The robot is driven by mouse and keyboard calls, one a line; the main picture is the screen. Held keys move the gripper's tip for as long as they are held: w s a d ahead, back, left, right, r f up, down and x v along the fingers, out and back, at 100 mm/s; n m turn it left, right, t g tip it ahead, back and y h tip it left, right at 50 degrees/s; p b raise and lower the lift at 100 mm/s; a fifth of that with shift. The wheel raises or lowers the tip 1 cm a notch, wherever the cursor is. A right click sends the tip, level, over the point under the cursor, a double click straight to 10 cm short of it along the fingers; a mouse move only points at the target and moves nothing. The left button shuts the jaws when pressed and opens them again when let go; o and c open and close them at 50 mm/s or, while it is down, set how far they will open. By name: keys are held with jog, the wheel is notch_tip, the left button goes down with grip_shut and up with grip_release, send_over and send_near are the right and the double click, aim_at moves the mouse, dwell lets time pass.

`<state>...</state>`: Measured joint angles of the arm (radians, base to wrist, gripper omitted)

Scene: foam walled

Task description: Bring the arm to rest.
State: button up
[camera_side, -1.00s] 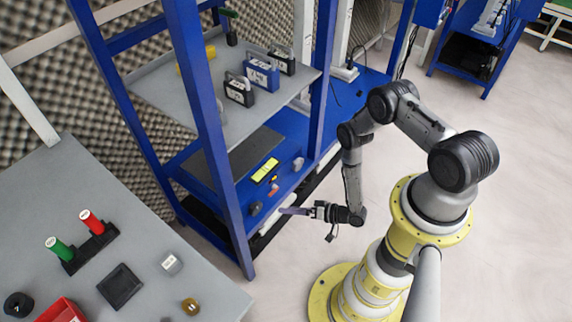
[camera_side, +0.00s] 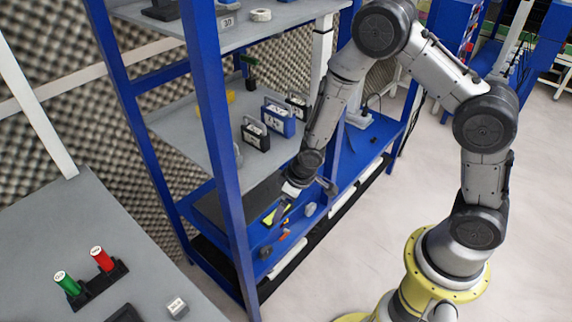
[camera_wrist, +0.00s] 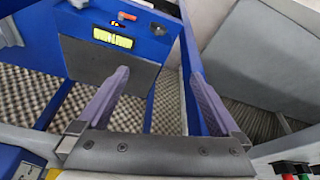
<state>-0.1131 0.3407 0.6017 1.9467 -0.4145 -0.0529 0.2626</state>
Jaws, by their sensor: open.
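My gripper (camera_side: 285,208) points down in front of or over the blue lower shelf (camera_side: 345,168) of the rack; I cannot tell its exact depth in the side view. In the wrist view its two purple fingers stand wide apart, and the gap of my gripper (camera_wrist: 160,74) is empty. Beyond the fingers are the blue shelf board, a grey mat (camera_wrist: 100,64) and a device with a yellow-green display (camera_wrist: 113,38). The display (camera_side: 268,219) lies close to the fingers in the side view. My arm is raised and bent beside the rack.
A blue upright (camera_side: 216,130) stands left of my gripper. A grey shelf (camera_side: 185,130) above carries a blue case (camera_side: 279,118) and dark cases. A grey table (camera_side: 40,240) at lower left holds a green cylinder (camera_side: 65,283) and a red cylinder (camera_side: 102,258). Floor at right is clear.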

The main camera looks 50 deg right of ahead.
jog(key=s+d+r+m, duration=0.15)
jog(key=s+r, duration=0.25)
jog(key=r, duration=0.4)
jog(key=s+d+r+t+h, duration=0.1)
jog(key=s+d+r, duration=0.15)
jog(key=r, duration=0.45)
jog(key=s+d+r, duration=0.1)
jog(key=s+r, duration=0.3)
jog(key=r, duration=0.4)
jog(key=s+r, duration=0.3)
jog(key=s, duration=0.3)
jog(key=s+r+m+t, duration=0.1)
jog(key=s+r, duration=0.2)
jog(key=s, duration=0.3)
jog(key=shift+s+r, duration=0.15)
jog(key=shift+r, duration=0.15)
